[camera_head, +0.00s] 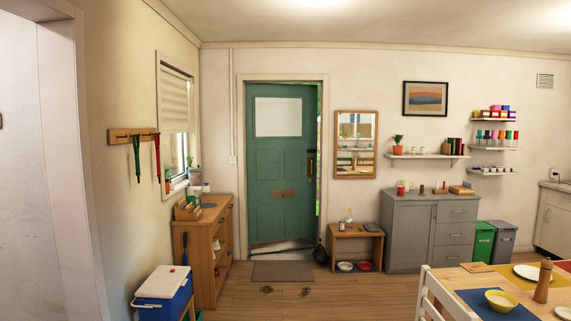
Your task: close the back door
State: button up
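The back door (279,190) is a green panelled door with a pale window pane at the top and a brass letter plate in the middle. It stands in a cream frame in the far wall. It is slightly ajar: a narrow bright strip with green outdoors shows along its right edge. A dark handle (310,164) is on the door's right side. A pale threshold shows below the door's bottom edge. My gripper is not in view.
A doormat (283,271) lies before the door, with small dark items on the floor nearby. A wooden cabinet (203,250) and blue cooler (163,296) stand left. A low shelf (356,247) and dark bag (321,254) stand right. A dining table (470,282) and white chair (441,298) fill the front right.

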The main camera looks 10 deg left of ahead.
aim_at(281, 119)
jog(key=u, duration=0.55)
jog(key=k, duration=1.35)
jog(key=u, duration=0.3)
jog(key=i, duration=1.35)
jog(key=z, duration=0.35)
jog(key=i, duration=0.7)
jog(key=z, duration=0.4)
jog(key=i, duration=1.4)
jog(key=z, duration=0.2)
